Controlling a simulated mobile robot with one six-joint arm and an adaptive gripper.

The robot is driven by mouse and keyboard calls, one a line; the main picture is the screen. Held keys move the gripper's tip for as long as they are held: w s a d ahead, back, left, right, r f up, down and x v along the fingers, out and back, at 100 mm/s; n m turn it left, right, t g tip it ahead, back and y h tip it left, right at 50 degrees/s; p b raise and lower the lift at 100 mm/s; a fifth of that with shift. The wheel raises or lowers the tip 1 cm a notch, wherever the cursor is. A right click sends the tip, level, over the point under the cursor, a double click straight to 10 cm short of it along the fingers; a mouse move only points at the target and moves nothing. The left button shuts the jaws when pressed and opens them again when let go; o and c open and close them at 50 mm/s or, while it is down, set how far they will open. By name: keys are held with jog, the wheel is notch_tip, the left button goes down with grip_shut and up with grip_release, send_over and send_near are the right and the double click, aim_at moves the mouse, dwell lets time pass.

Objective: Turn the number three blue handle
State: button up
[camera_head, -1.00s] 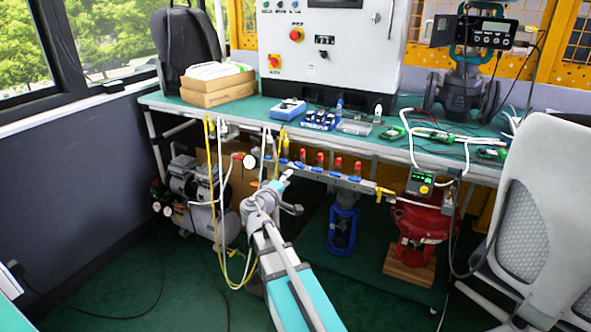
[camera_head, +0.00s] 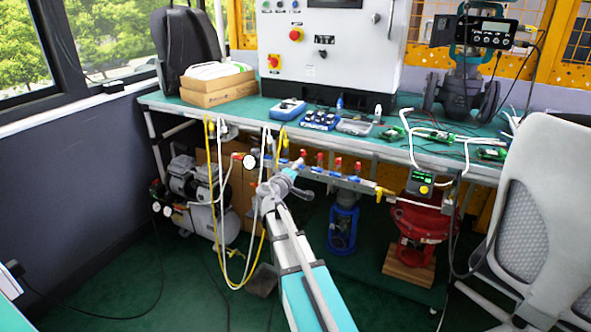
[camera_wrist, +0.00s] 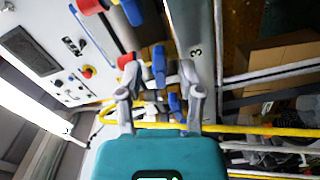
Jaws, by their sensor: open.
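A row of valves with red tops and blue handles runs along the metal rail (camera_head: 350,183) at the bench's front edge in the head view. In the wrist view, a blue handle (camera_wrist: 159,65) lies between the open fingers of my gripper (camera_wrist: 158,72), and the number 3 (camera_wrist: 196,52) is marked on the rail to its right. I cannot tell whether the fingers touch the handle. Another blue handle (camera_wrist: 174,104) shows lower down, and one more (camera_wrist: 132,12) at the top beside a red part (camera_wrist: 90,5). In the head view my wrist hides the left valves.
Yellow hoses (camera_wrist: 260,130) and white hoses run close to my gripper. A pressure gauge (camera_head: 250,161) sits at the rail's left end. A green-topped bench (camera_head: 250,108) stands above the rail. A blue unit (camera_head: 343,230) and a red unit (camera_head: 420,220) stand below. A chair (camera_head: 545,200) is at right.

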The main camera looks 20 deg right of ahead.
grip_shut()
jog(key=shift+a, duration=0.1)
jog(key=shift+m, duration=0.5)
jog(key=m, duration=1.4)
jog(key=shift+d, duration=0.2)
dwell(0.3)
